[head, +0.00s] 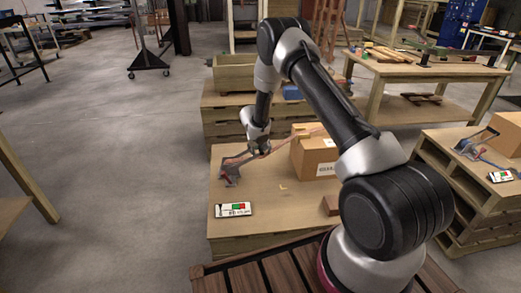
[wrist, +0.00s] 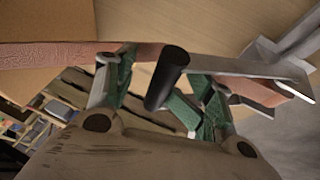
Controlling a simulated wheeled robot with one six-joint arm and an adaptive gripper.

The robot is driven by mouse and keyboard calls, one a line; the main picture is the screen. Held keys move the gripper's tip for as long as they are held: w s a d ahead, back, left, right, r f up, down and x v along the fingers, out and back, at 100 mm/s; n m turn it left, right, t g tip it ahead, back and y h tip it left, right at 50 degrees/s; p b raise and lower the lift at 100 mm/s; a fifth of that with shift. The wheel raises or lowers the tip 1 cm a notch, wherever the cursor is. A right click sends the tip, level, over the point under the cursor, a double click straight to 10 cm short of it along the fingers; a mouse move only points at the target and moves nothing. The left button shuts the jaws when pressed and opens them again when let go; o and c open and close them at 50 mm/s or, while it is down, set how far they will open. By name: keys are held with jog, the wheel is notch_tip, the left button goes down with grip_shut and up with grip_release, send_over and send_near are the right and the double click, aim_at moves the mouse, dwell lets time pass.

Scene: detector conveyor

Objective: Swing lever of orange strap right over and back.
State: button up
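The orange strap (head: 236,157) runs from a metal ratchet (head: 229,174) on the near wooden crate toward a cardboard box. In the wrist view, the orange strap (wrist: 45,57) passes behind my fingers, and the grey metal lever (wrist: 225,67) crosses above them. The lever's dark round grip (wrist: 167,78) points down between the green-padded fingers. My gripper (wrist: 160,92) is open around this grip, with a visible gap on the left finger's side. In the head view, my gripper (head: 259,150) is beside the ratchet, over the crate; contact with the lever cannot be made out there.
The cardboard box (head: 315,155) stands right of my gripper. A card with green and red marks (head: 233,210) lies in front on the crate. A brown block (head: 330,205) lies near my arm.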

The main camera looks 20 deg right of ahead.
jog(key=v, duration=1.2)
jog(key=s+d+r+n+g+h, duration=0.1)
jog(key=s+d+r, duration=0.15)
jog(key=s, duration=0.25)
jog(key=s+d+r+n+g, duration=0.2)
jog(key=s+d, duration=0.1)
jog(key=s, duration=0.2)
jog(key=s+d+r+n+g+h, duration=0.1)
jog(key=s+d+r, duration=0.15)
jog(key=s, duration=0.25)
jog(key=s+r+m+t+y, duration=0.1)
jog(key=s+r+t+y, duration=0.1)
jog(key=s+r, duration=1.1)
jog(key=s+r+m+t+y, duration=0.1)
jog(key=s+r+t+y, duration=0.1)
jog(key=s+r, duration=1.1)
jog(key=s+y, duration=0.1)
jog(key=s, duration=0.3)
jog(key=shift+s, duration=0.4)
